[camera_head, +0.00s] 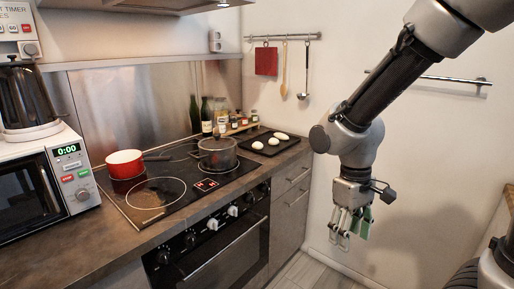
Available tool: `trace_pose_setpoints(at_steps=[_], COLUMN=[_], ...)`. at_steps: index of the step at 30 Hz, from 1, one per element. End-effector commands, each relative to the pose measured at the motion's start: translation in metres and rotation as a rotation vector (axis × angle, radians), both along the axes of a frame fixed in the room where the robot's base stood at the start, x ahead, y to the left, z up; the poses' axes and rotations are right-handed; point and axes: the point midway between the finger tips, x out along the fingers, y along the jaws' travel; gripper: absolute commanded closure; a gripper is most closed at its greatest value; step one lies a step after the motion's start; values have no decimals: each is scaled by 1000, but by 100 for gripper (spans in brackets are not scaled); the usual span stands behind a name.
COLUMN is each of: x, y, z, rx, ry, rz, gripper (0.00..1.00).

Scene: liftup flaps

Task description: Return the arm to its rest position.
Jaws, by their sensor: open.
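My arm reaches in from the upper right, and its wrist hangs down on the right side of the view. My gripper (349,232) points downward, open, with nothing seen between its fingers. It hangs in front of the white wall, to the right of the counter and the drawers, apart from both.
A counter with a black hob (150,192) runs along the left. On it stand a red pan (125,165) and a grey pot (217,153). A black tray (268,143) holds white egg-shaped things. A microwave (45,185) stands at left. Floor (320,272) shows below my gripper.

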Motion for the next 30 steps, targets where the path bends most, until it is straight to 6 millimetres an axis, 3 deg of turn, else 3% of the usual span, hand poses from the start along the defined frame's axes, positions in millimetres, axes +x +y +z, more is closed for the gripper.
trace_pose_setpoints(at_steps=[1,6,15,21,30], x=[-6,-34,-59,-66,-66], y=[-20,-75,-134,-149,-149], z=[23,79,147,157,156], rx=[9,39,116,113,113], ry=[-21,-120,-444,-496,-495], rz=[-54,-209,-445,-515,-514], gripper=[46,46,46,46,46])
